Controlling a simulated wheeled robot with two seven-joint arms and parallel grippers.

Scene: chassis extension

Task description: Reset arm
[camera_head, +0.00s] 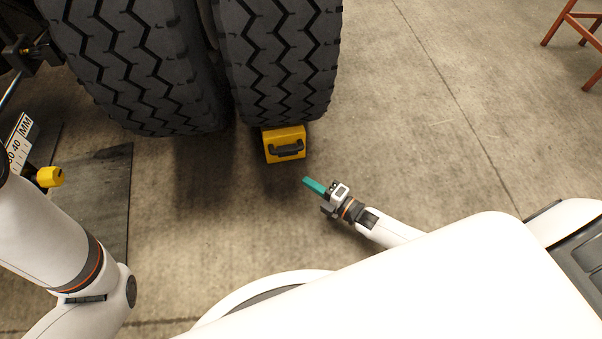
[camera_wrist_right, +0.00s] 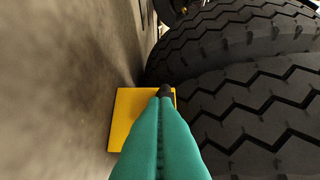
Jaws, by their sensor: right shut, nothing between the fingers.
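My right gripper (camera_head: 314,185) has teal fingers and is shut with nothing between them. It is above the concrete floor, just below and right of the yellow wheel chock in the head view. In the right wrist view its closed fingers (camera_wrist_right: 161,130) cover part of the yellow chock (camera_wrist_right: 127,112). The chock (camera_head: 284,146) has a black handle and sits on the floor against the right tire. My left arm comes in at the left of the head view, but its gripper is out of frame.
Two large black truck tires, a left one (camera_head: 135,65) and a right one (camera_head: 280,60), stand at the top. A dark mat (camera_head: 100,205) lies at the left. A reddish-brown stool (camera_head: 570,25) stands at the top right. The floor (camera_head: 430,120) between is clear.

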